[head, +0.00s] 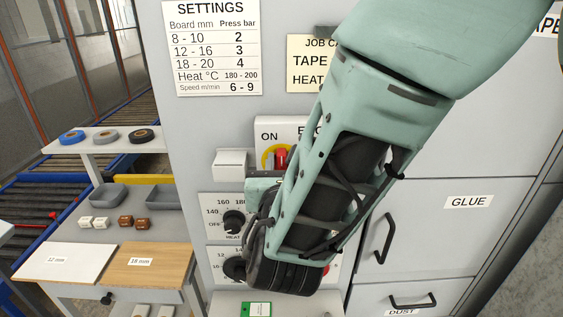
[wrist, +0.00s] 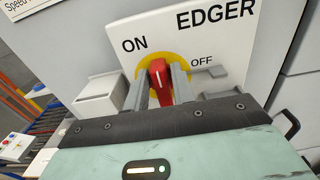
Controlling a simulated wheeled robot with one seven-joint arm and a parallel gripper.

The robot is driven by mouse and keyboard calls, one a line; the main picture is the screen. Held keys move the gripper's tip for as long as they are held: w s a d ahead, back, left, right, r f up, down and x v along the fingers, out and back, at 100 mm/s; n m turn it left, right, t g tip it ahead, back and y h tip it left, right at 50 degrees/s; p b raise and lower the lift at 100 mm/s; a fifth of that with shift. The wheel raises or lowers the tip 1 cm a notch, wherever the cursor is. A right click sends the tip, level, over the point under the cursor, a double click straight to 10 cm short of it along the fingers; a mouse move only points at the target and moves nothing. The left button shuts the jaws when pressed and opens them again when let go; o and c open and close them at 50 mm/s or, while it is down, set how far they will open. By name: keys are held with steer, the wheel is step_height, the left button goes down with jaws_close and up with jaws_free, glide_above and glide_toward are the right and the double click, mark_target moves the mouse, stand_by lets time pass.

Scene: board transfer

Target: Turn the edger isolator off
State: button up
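The edger isolator is a red rotary handle (wrist: 160,80) on a yellow round plate, set in a white panel (wrist: 219,47) marked EDGER. ON is printed at the upper left of the handle, OFF at its right. The handle stands roughly upright, with a white mark on its face. My gripper (wrist: 160,89) has one grey finger on each side of the handle, and the handle fills the gap between them. In the head view the red handle (head: 281,157) shows beside my arm, which hides the OFF side and much of the panel.
A small white box (head: 230,164) sticks out left of the isolator. Dials, including the heat dial (head: 234,221), are below, partly behind my wrist. A GLUE drawer front (head: 469,201) is at the right. A shelf (head: 105,145) with tape rolls stands at the left.

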jaws_close()
steer(key=shift+f+b, duration=0.1)
steer(key=shift+b, duration=0.35)
steer(key=m+b, duration=0.1)
steer(key=b, duration=0.1)
steer(key=m+b, duration=0.1)
steer(key=b, duration=0.2)
steer(key=shift+d+f, duration=0.15)
steer(key=shift+f, duration=0.2)
steer(key=m+b, duration=0.5)
steer(key=b, duration=0.7)
steer(key=m+b, duration=0.5)
steer(key=b, duration=0.7)
steer(key=d+f+m+b, duration=0.1)
steer(key=m+b, duration=0.4)
steer(key=b, duration=0.7)
steer(key=shift+d+m+b, duration=0.1)
steer(key=shift+m+b, duration=0.25)
steer(key=shift+m, duration=0.05)
steer(key=shift+r, duration=0.1)
